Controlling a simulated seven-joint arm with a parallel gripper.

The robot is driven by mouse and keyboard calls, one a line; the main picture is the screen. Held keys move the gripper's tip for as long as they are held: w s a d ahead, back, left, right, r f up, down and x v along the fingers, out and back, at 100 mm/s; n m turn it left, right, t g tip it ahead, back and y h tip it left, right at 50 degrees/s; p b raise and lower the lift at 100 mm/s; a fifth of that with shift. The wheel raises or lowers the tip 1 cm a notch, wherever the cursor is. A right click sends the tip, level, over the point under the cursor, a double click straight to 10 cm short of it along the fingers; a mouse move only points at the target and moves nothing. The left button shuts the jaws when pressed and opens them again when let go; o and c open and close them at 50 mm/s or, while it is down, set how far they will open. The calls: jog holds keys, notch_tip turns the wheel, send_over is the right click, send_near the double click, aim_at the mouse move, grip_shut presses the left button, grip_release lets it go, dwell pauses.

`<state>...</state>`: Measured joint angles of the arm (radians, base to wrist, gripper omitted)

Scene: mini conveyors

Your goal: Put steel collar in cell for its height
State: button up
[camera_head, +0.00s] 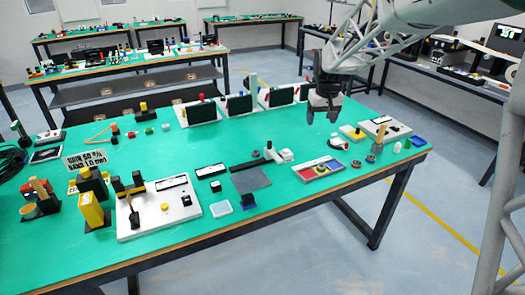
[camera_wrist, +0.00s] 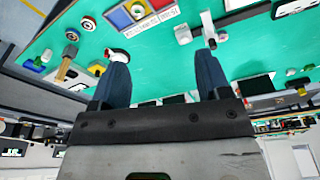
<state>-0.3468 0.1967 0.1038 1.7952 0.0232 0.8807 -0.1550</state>
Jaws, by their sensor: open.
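A small tray (camera_head: 318,170) with red, yellow and blue cells lies near the table's right front edge; it also shows at the top of the wrist view (camera_wrist: 141,13). Small round ring-like pieces lie just right of it, including a grey one (camera_head: 370,158) that may be the steel collar, also in the wrist view (camera_wrist: 72,36); they are too small to identify for sure. My gripper (camera_head: 322,119) hangs above the table, behind the tray in the head view. In the wrist view its two fingers (camera_wrist: 162,60) are apart with only green tabletop between them.
A tan peg (camera_head: 380,132) stands beside the ring pieces. A white device (camera_head: 384,128) and a yellow-topped block (camera_head: 352,132) are close behind. Dark panels (camera_head: 240,104) stand along the back; the green middle is mostly clear.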

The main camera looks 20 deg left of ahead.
jog(key=w+a+f+n, duration=0.1)
jog(key=w+a+f, duration=0.35)
jog(key=a, duration=0.25)
jog(key=w+a+f+n, duration=0.1)
jog(key=w+a+f, duration=0.35)
jog(key=a, duration=0.25)
jog(key=n, duration=0.1)
send_near(256, 152)
jog(key=shift+w+d+f+g, duration=0.15)
jog(key=shift+w+f+g, duration=0.1)
jog(key=shift+f+g, duration=0.15)
jog(key=shift+a+f, duration=0.3)
jog(key=shift+f, duration=1.25)
jog(key=shift+f, duration=0.1)
jog(key=shift+w+a+f, duration=0.1)
jog(key=shift+w+f, duration=0.05)
jog(key=shift+f, duration=1.1)
jog(key=shift+w+a+f, duration=0.1)
jog(key=shift+w+f, duration=0.05)
jog(key=shift+f, duration=1.1)
